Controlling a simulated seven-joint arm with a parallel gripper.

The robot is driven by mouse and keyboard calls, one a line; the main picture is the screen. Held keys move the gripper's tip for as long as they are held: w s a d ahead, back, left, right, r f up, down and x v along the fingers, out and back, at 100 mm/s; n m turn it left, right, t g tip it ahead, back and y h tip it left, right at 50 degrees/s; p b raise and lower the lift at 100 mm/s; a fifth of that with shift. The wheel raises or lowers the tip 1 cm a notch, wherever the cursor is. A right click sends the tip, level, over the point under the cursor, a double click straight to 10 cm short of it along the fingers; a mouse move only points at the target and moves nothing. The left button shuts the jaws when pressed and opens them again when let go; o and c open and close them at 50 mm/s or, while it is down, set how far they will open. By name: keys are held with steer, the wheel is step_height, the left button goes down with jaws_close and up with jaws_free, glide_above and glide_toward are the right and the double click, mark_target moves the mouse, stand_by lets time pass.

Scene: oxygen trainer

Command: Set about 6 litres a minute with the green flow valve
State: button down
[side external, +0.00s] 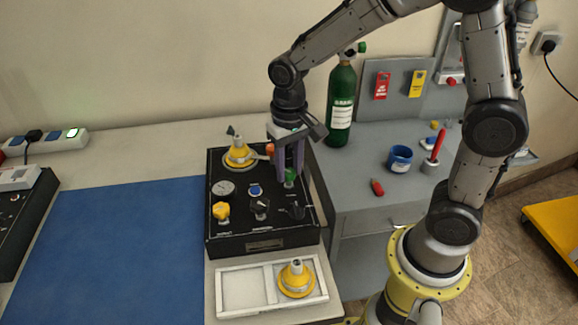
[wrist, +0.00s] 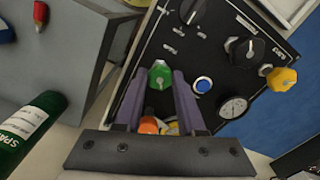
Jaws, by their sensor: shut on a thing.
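The green flow valve (side external: 290,175) is a small green knob on the sloping black trainer panel (side external: 232,238). My gripper (side external: 290,170) points down over the panel and is shut on this knob. In the wrist view the green valve (wrist: 160,75) shows between the two fingertips of my gripper (wrist: 162,82). A white round gauge (side external: 223,188) is on the panel to the left; it also shows in the wrist view (wrist: 234,108). Its needle is too small to read. The fingers partly hide the knob in the side view.
Beside the valve are a blue button (side external: 255,190), a yellow knob (side external: 221,211), and black knobs (side external: 260,206). A yellow cone-shaped fitting (side external: 238,154) stands at the panel's back, another (side external: 296,279) in a white tray (side external: 236,312). A green cylinder (side external: 341,105) stands behind right. The blue mat (side external: 125,250) is clear.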

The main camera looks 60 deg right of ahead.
mark_target(289, 172)
steer(key=shift+n, duration=0.6)
steer(key=c, duration=0.5)
jaws_free()
step_height(289, 172, up, 14)
stand_by(0.4)
